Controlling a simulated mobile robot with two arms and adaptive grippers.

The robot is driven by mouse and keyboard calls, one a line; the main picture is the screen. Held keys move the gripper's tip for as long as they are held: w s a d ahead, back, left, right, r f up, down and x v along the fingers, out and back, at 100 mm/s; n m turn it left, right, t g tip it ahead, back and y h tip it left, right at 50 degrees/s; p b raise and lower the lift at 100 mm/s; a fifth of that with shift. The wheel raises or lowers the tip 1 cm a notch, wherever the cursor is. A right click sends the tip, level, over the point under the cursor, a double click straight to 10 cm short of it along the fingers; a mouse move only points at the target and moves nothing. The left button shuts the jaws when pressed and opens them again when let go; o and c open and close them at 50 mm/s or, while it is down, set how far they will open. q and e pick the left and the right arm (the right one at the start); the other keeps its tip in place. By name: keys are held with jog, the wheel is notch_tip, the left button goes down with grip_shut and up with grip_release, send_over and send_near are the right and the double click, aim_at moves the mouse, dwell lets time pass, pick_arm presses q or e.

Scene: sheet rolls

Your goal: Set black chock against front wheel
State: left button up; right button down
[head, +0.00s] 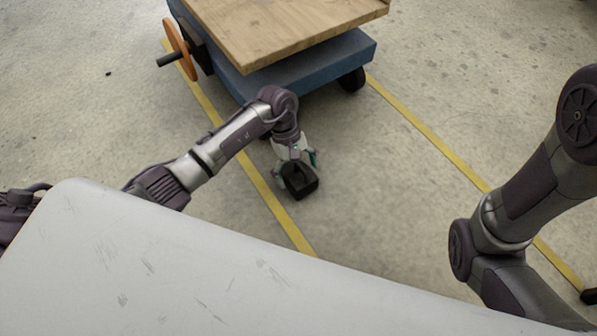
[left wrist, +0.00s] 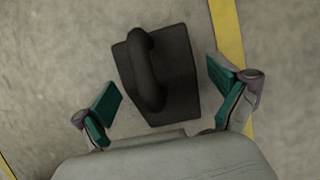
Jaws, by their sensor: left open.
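The black chock (head: 303,188), a dark block with a raised handle, lies on the concrete floor between the yellow lines. It also shows in the left wrist view (left wrist: 183,82). My left gripper (head: 297,168) is over it, open, with its green-padded fingers (left wrist: 164,80) on either side and gaps between them and the chock. A black wheel (head: 352,80) shows under the near right corner of the blue cart (head: 300,70). I cannot tell whether it is the front wheel.
The cart has a wooden top (head: 280,25) and an orange disc (head: 180,45) with a black handle on its left. Yellow floor lines (head: 425,130) run along both sides. Floor between chock and cart is clear. A small dark thing (head: 589,296) lies at the right edge.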

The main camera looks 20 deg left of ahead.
aim_at(292, 168)
pick_arm(q)
jog(key=p+v, duration=0.3)
jog(key=v, duration=0.3)
jog(key=shift+w+a+r+p, duration=0.1)
jog(key=shift+a+r+p, duration=0.05)
jog(key=shift+r+p, duration=0.25)
